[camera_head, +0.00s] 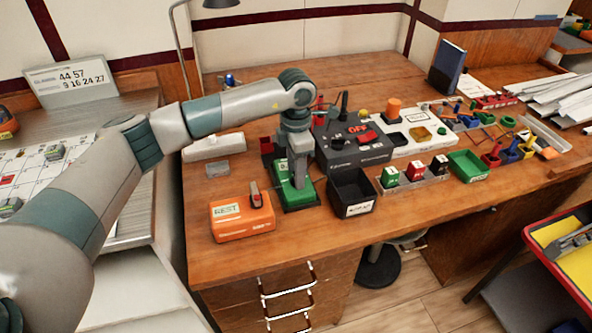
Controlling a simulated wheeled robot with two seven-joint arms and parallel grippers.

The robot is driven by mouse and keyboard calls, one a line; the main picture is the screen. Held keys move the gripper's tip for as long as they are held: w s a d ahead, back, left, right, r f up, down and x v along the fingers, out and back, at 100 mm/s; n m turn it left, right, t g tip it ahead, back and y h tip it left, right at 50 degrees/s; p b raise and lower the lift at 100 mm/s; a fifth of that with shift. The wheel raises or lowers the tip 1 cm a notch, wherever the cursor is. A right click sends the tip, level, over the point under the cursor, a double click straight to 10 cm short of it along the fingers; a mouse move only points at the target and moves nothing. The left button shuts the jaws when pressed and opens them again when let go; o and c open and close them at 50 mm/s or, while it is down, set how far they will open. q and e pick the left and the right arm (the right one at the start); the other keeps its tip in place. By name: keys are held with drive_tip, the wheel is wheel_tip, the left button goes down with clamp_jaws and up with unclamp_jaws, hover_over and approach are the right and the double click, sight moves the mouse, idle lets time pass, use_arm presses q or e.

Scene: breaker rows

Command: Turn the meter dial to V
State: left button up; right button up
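My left arm reaches in from the left, and its gripper (298,178) points straight down over a green device (290,197) on the wooden bench. This green device may be the meter. The gripper covers most of its upper face, so I see neither a dial nor a V mark. The fingertips are at or just above it; contact and finger gap are too small to tell. To the left of it stands an orange box (240,222) labelled REST, with a red and dark piece on top. My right gripper is not seen.
A dark box (352,150) marked OFF stands behind the gripper. An open black bin (352,192) is close on the right. Small colored blocks (413,172) in a grey tray and a green bin (468,165) sit further right.

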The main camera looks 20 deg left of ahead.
use_arm(q)
drive_tip(key=shift+r, duration=0.35)
wheel_tip(320, 180, up, 17)
drive_tip(key=b, duration=0.2)
drive_tip(key=shift+f+b, duration=0.15)
drive_tip(key=shift+b, duration=0.15)
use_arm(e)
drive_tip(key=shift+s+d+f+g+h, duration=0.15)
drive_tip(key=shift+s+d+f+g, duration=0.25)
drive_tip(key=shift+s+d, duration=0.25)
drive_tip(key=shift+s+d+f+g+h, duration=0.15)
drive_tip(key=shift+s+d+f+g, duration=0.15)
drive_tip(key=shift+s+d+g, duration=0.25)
use_arm(q)
drive_tip(key=shift+f, duration=0.1)
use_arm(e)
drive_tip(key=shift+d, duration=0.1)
